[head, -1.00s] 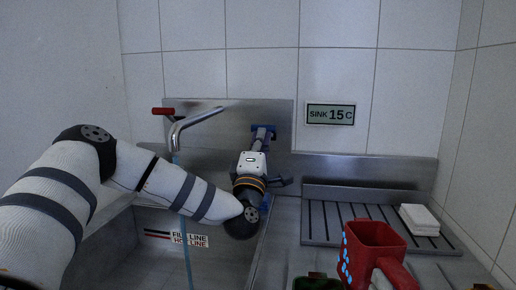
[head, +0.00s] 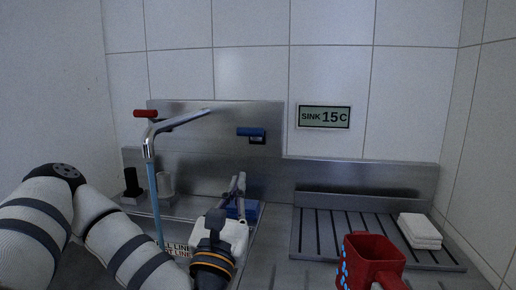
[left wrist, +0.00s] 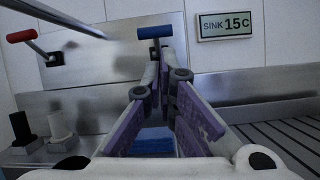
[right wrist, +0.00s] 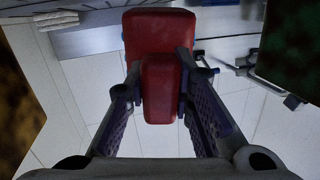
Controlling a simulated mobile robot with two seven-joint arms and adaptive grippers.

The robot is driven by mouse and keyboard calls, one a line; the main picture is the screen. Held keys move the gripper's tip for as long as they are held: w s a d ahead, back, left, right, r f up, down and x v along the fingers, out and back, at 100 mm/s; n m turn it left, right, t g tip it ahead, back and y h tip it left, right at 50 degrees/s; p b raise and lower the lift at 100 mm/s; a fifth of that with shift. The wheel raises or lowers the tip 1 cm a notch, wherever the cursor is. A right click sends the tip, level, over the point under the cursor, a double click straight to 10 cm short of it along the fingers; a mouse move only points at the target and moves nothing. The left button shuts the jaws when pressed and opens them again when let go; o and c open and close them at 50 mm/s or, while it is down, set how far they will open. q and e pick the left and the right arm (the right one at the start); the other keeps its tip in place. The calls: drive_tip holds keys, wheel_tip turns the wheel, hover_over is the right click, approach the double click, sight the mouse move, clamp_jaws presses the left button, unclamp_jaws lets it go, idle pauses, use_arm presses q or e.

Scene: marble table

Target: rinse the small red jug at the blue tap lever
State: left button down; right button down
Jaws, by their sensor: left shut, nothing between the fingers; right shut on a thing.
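The small red jug (head: 372,250) with blue dots is at the lower right of the head view. In the right wrist view the jug (right wrist: 160,28) is held by my right gripper (right wrist: 163,75), shut on its handle. The blue tap lever (head: 252,133) is on the steel back panel; it also shows in the left wrist view (left wrist: 155,32). My left gripper (head: 238,182) is shut and empty, below the lever and apart from it. A stream of water (head: 156,205) runs from the chrome spout (head: 180,120), left of the jug.
A red lever (head: 146,113) is left of the spout. A blue item (head: 252,209) lies behind my left gripper. Right are a grooved drainboard (head: 310,238) and white folded cloths (head: 419,228).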

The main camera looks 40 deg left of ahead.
use_arm(q)
drive_tip(key=n, duration=0.1)
use_arm(e)
drive_tip(key=shift+w, duration=0.1)
use_arm(q)
approach(252, 135)
drive_tip(key=x, duration=0.7)
